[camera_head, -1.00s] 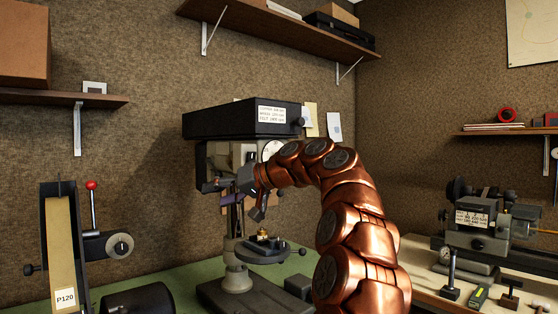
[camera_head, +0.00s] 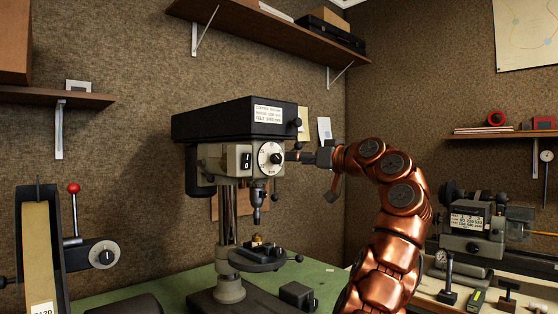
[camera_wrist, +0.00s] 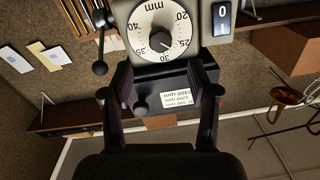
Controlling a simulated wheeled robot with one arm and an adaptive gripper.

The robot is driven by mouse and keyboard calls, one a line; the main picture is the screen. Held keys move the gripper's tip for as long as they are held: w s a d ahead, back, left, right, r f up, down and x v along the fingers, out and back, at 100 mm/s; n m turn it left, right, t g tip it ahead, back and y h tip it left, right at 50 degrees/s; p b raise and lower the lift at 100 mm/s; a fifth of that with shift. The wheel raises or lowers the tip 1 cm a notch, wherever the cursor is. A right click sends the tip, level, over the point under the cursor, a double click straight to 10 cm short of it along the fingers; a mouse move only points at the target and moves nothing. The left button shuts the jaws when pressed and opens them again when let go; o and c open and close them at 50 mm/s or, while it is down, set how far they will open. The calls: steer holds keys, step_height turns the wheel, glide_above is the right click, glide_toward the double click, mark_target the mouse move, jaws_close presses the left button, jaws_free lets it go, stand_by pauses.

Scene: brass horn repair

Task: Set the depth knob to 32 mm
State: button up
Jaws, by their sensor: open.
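The depth knob (camera_head: 271,158) is a dark knob at the centre of a round white dial on the drill press head (camera_head: 225,160). In the wrist view the knob (camera_wrist: 161,42) is at upper middle, ringed by numbers from 20 to 40 and "mm". A light mark on it seems to point between 25 and 30, but it is too small to read surely. My gripper (camera_head: 294,156) is just right of the dial in the head view. In the wrist view its two fingers (camera_wrist: 160,78) are apart with nothing between them, below the dial.
A black lever ball (camera_wrist: 100,68) is close to one finger in the wrist view. The drill table (camera_head: 258,262) is below. A belt sander (camera_head: 42,250) stands left, and another machine (camera_head: 475,232) right.

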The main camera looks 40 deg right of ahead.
mark_target(279, 158)
steer(key=w+p, duration=0.2)
steer(key=w, duration=0.5)
steer(key=shift+w, duration=0.35)
jaws_close()
